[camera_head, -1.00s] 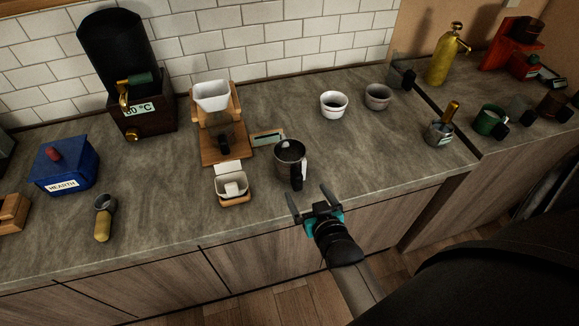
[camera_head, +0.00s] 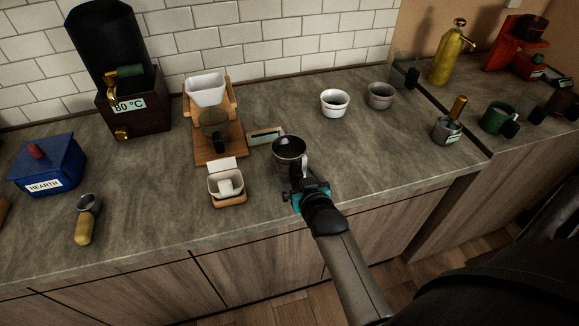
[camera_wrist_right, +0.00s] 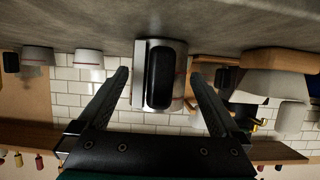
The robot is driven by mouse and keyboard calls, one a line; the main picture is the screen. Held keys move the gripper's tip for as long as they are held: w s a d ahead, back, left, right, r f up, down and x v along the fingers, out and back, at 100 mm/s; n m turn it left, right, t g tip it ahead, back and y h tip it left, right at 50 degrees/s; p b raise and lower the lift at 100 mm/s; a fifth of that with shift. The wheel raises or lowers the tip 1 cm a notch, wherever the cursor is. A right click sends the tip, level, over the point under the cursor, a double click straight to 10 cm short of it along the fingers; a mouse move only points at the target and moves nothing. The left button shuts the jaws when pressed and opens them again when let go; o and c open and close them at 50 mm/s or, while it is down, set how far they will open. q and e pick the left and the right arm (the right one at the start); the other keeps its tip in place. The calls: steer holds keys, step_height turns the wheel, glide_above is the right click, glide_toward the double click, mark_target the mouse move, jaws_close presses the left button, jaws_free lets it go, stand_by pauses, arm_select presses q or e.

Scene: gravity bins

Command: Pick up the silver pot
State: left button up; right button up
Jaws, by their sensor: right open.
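The silver pot (camera_head: 289,150) stands on the counter in the middle of the head view, with its handle toward the front. My right gripper (camera_head: 305,178) is open at the pot's near side, and its fingers partly hide the pot's lower part. In the right wrist view, the picture is upside down and the pot (camera_wrist_right: 178,90) with its black handle (camera_wrist_right: 160,78) shows between and beyond the two spread fingers (camera_wrist_right: 162,95). The fingers are apart from the handle there. My left gripper is not in view.
A small framed panel (camera_head: 266,136) lies behind the pot. White (camera_head: 334,103) and grey (camera_head: 380,96) cups stand behind right. Counter right of the pot is clear.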

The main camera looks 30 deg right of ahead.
steer(key=shift+b+x, duration=0.55)
steer(key=shift+x, duration=0.35)
jaws_close()
steer(key=shift+r, duration=0.1)
stand_by(0.8)
